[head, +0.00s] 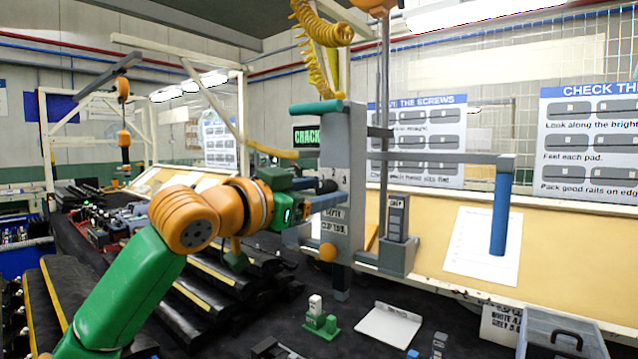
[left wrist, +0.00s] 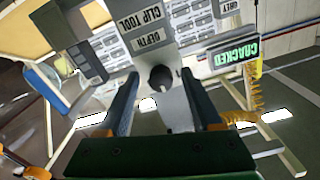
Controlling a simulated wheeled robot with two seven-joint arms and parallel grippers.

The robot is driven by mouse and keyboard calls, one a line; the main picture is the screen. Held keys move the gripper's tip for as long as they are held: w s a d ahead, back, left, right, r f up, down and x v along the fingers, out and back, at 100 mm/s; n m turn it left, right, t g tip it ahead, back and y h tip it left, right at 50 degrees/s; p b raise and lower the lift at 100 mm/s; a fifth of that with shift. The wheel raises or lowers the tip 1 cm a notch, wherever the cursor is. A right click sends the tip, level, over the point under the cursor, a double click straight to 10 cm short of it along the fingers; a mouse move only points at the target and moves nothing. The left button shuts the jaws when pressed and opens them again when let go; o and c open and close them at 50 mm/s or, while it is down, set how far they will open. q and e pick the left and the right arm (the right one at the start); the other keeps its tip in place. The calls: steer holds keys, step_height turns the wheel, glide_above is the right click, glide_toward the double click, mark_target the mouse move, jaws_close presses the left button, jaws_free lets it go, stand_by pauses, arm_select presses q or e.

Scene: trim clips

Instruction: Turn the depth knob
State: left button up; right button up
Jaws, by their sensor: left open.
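The depth knob (left wrist: 160,78) is a dark round knob on the grey face of the clip tool (left wrist: 172,50), below the DEPTH label in the upside-down left wrist view. My left gripper (left wrist: 160,74) is open, with one finger on each side of the knob in that view. I cannot tell whether the fingertips touch it. In the head view the left gripper (head: 328,200) reaches from the left to the front of the grey clip tool column (head: 346,150). The knob is hard to make out there behind the fingers. My right gripper is not in view.
An orange ball (head: 327,252) sits low on the tool. A blue-handled lever (head: 500,205) hangs at its right. A white plate (head: 388,325) and a small green fixture (head: 320,322) lie on the dark bench. Black stepped rails (head: 215,285) lie below my left arm.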

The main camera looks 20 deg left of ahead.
arm_select(q)
steer(key=shift+s+a, duration=0.1)
steer(key=c, duration=0.5)
jaws_close()
steer(key=shift+n, duration=0.3)
steer(key=n, duration=1.1)
steer(key=shift+r, duration=0.1)
steer(key=shift+n, duration=0.3)
